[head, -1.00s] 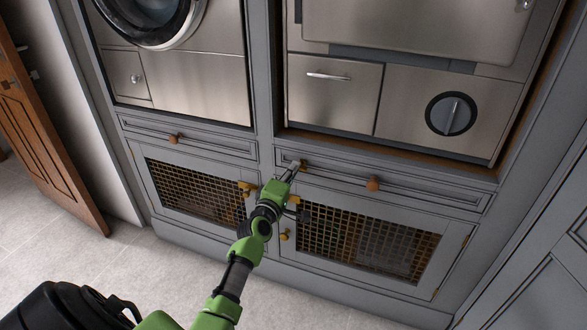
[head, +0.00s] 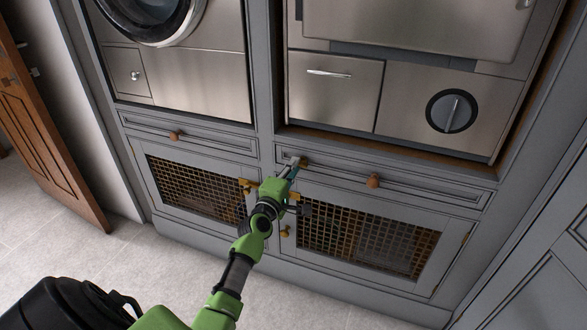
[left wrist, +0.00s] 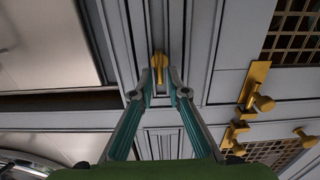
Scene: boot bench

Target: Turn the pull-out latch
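The pull-out latch, a small brass piece (left wrist: 158,63), sits on the grey front below the right appliance. In the head view it shows as a small brass spot (head: 303,162) at the left end of the narrow front, just beyond my fingertips. My left gripper (head: 295,163) reaches up to it from below. In the left wrist view the two teal-and-grey fingers (left wrist: 160,80) converge with the latch between their tips, one on each side. Whether both tips press on it cannot be told. The latch points along the line of the fingers there. My right gripper is out of view.
Mesh cabinet doors with brass latches (head: 248,186) and a small knob (head: 285,232) lie just below my gripper. A wooden knob (head: 373,181) is to its right. Steel appliances stand above; a wooden door (head: 45,150) is at the left. The floor (head: 120,250) is clear.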

